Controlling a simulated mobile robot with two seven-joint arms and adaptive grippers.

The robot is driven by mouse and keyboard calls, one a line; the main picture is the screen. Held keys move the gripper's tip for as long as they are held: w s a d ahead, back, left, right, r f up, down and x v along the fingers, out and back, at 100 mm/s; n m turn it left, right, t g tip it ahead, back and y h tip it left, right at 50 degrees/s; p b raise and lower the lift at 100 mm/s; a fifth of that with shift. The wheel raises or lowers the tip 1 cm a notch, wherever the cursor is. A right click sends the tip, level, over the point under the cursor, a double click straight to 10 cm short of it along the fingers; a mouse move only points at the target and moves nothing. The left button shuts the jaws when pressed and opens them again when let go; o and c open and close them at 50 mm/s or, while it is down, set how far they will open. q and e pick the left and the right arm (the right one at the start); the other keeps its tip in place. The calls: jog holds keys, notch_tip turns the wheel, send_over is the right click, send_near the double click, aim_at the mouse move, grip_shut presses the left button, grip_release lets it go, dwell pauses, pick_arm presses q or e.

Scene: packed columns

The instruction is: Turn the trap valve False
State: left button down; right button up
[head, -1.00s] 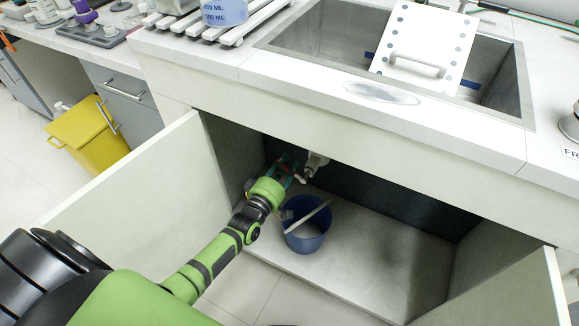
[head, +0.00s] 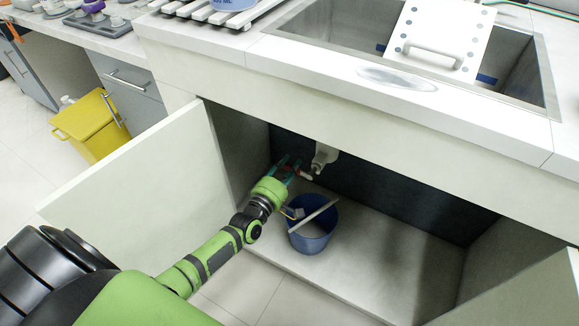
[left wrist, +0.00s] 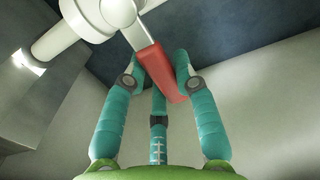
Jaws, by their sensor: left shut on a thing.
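The trap valve sits on the white drain pipe (head: 322,158) under the sink, inside the open cabinet. Its red lever handle (left wrist: 160,70) shows in the left wrist view, joined to a white pipe body (left wrist: 112,14) and slanting down to the right. My left gripper (head: 286,168) reaches into the cabinet from the left. In the left wrist view its teal fingers (left wrist: 162,72) stand on both sides of the red handle and are shut on it. The fingers hide little of the handle. My right gripper is in neither current view.
A blue bucket (head: 325,240) with a pale bar across its top stands on the cabinet floor (head: 390,262), close below and right of my left wrist. Open cabinet doors stand left (head: 140,200) and right (head: 530,300). The cabinet's right part is empty.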

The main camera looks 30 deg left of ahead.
pick_arm(q)
jog(key=c, duration=0.9)
grip_release()
jog(key=shift+c, duration=0.2)
jog(key=s, duration=1.2)
jog(key=shift+a, duration=0.2)
